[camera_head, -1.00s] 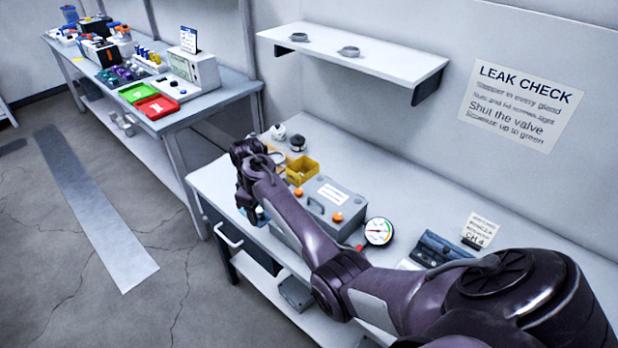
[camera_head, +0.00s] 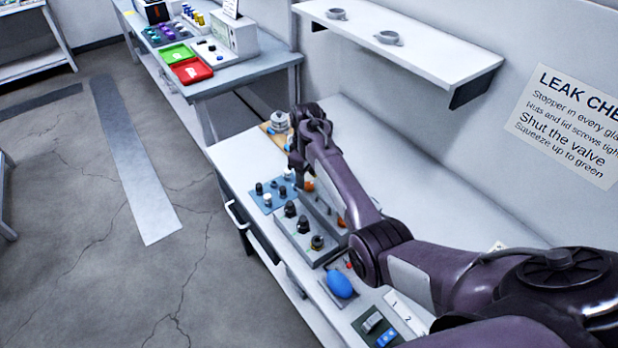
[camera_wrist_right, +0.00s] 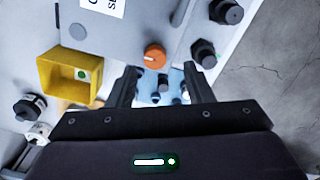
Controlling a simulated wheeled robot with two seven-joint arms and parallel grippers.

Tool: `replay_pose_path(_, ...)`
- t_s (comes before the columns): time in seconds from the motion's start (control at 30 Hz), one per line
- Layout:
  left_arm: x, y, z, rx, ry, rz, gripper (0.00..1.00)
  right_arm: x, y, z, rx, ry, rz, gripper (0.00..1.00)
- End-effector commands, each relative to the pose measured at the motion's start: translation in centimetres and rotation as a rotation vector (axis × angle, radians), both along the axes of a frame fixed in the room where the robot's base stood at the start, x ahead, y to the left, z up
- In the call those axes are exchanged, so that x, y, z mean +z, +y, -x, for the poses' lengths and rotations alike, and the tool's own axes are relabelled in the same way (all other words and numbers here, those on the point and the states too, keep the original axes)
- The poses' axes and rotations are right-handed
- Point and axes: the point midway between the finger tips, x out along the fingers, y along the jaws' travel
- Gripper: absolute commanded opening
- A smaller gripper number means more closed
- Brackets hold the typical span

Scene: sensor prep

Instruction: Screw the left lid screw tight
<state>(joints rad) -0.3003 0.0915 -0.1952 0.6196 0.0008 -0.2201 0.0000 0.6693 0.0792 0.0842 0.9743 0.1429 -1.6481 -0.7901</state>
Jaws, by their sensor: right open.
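The orange left lid screw (camera_head: 309,185) sits at the far-left end of the grey box (camera_head: 305,246), partly hidden by my right gripper (camera_head: 299,182). The right wrist view shows this screw (camera_wrist_right: 155,56) as an orange knob with a pale slot mark, on the grey lid. In that view my right gripper (camera_wrist_right: 163,72) is open, its two dark fingers apart and empty. The screw lies just beyond the fingertips, towards the left finger; I see no contact. A second orange screw (camera_head: 341,222) shows along the lid. My left gripper is not in view.
Black glands (camera_head: 290,209) stand along the box's front. A blue tray of small fittings (camera_head: 265,203) lies left of it, a blue bulb (camera_head: 340,284) near the right end. A yellow bin (camera_wrist_right: 70,75) stands near the screw. The shelf (camera_head: 425,52) hangs behind.

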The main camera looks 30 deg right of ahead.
Motion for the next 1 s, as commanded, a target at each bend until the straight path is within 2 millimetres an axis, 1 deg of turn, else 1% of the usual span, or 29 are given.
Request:
replay_pose_path(0.03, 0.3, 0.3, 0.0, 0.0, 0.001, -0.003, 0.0, -0.7, 0.0, 0.1, -0.001, 0.004, -0.001, 0.47)
replay_pose_path(0.1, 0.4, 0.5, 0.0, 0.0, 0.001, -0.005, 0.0, -1.6, -0.1, 0.1, -0.001, 0.003, -0.001, 0.47)
replay_pose_path(0.2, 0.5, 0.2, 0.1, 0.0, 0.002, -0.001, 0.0, -2.5, -0.1, 0.1, -0.001, 0.002, 0.0, 0.47)
replay_pose_path(0.4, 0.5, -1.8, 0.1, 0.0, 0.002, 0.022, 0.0, -3.1, -0.1, 0.0, 0.0, 0.0, 0.0, 0.47)
replay_pose_path(0.53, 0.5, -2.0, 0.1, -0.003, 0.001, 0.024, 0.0, -3.1, -0.1, 0.0, -0.001, -0.001, 0.001, 0.47)
replay_pose_path(0.57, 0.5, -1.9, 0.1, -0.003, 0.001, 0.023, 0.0, -3.0, -0.1, 0.0, -0.001, -0.001, 0.001, 0.44)
replay_pose_path(0.87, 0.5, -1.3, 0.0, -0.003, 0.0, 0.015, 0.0, -3.0, -0.1, 0.0, -0.001, 0.0, 0.001, 0.05)
replay_pose_path(0.9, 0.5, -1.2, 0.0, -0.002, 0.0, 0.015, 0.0, -3.0, -0.1, 0.0, -0.001, 0.0, 0.001, 0.02)
replay_pose_path(1.0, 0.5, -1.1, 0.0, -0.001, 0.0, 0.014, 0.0, -3.0, -0.1, 0.0, -0.003, 0.0, 0.001, 0.02)
